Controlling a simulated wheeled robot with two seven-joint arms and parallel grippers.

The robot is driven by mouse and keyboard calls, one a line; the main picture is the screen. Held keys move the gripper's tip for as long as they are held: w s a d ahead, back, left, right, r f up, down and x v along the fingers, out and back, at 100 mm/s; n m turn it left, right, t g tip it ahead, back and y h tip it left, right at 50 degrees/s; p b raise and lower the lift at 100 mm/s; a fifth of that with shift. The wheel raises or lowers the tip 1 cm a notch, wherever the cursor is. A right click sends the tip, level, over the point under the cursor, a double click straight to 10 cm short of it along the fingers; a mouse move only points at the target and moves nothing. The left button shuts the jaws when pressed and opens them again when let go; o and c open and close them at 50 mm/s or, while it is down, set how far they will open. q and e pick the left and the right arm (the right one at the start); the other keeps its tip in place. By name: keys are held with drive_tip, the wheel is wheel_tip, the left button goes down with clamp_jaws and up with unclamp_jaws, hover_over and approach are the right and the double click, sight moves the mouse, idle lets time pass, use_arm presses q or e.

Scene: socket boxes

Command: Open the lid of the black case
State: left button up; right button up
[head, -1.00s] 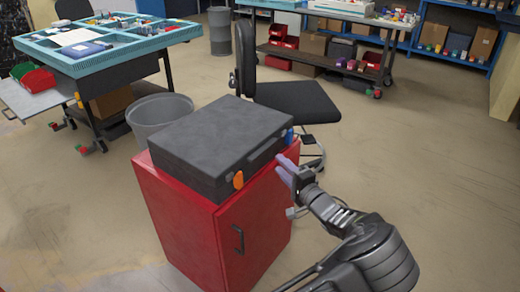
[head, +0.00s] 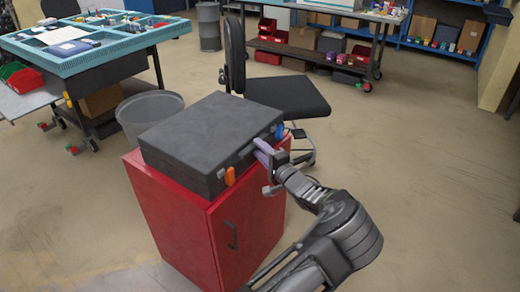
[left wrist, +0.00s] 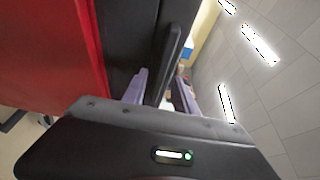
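The black case (head: 205,135) lies closed on a red cabinet (head: 175,205), with an orange latch (head: 229,176) and a blue latch (head: 279,131) on its front side. My left gripper (head: 261,149), with pale purple fingers, is at that front side between the latches, nearer the blue one. In the left wrist view its fingers (left wrist: 163,92) are apart, with a black bar like the case's handle (left wrist: 170,60) between them. The case's dark side (left wrist: 122,40) is close beside the left finger. I cannot tell whether the fingers touch the bar. My right gripper is not in view.
A grey bin (head: 148,110) stands behind the cabinet on the left. A black office chair (head: 285,97) is close behind the case. A blue-topped worktable (head: 95,62) is at the far left. The floor to the right is clear.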

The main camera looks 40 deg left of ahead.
use_arm(q)
drive_tip(key=shift+a, duration=0.15)
drive_tip(key=shift+c, duration=0.3)
clamp_jaws()
idle(1.1)
